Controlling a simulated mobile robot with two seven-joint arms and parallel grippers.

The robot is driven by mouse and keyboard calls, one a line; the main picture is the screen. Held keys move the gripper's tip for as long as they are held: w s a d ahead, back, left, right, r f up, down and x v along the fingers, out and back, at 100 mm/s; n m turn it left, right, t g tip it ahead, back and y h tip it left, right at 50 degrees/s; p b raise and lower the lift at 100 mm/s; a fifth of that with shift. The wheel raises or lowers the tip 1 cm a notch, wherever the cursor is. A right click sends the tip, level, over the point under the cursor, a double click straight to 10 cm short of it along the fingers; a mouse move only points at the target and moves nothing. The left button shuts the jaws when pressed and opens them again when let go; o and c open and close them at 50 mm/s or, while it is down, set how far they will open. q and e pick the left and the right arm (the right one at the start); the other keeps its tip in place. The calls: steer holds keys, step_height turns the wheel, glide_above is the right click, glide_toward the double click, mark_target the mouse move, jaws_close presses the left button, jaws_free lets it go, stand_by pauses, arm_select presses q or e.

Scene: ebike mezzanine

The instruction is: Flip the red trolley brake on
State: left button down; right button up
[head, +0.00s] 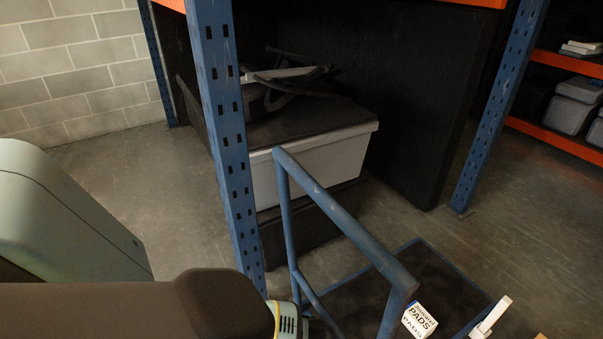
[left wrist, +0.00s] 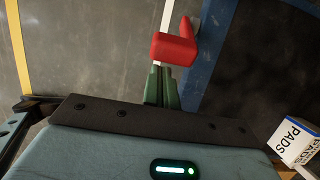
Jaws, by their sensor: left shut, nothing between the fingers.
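The red brake lever (left wrist: 172,48) shows in the left wrist view, beside the blue edge of the trolley. My left gripper (left wrist: 161,86) is shut and empty; its green fingertips are just below the red lever in that view. I cannot tell whether they touch it. In the head view the blue trolley handle (head: 345,220) and dark trolley deck (head: 365,300) are at the lower middle. My left arm comes in along the bottom left there, and its fingers and the red lever are hidden. My right gripper is not in view.
A box marked PADS (head: 419,320) is on the deck, with a white object (head: 491,316) to its right. A blue rack post (head: 222,130) stands just left of the handle. A grey bin (head: 330,163) is behind. Bare floor (head: 520,220) lies right of the trolley.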

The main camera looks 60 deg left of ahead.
arm_select(q)
steer(key=s+d, duration=0.1)
steer(key=d, duration=1.1)
steer(key=shift+d+r, duration=0.25)
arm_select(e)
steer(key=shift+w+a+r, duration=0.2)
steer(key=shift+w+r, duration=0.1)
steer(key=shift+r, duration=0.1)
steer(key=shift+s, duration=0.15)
arm_select(q)
steer(key=shift+s, duration=0.1)
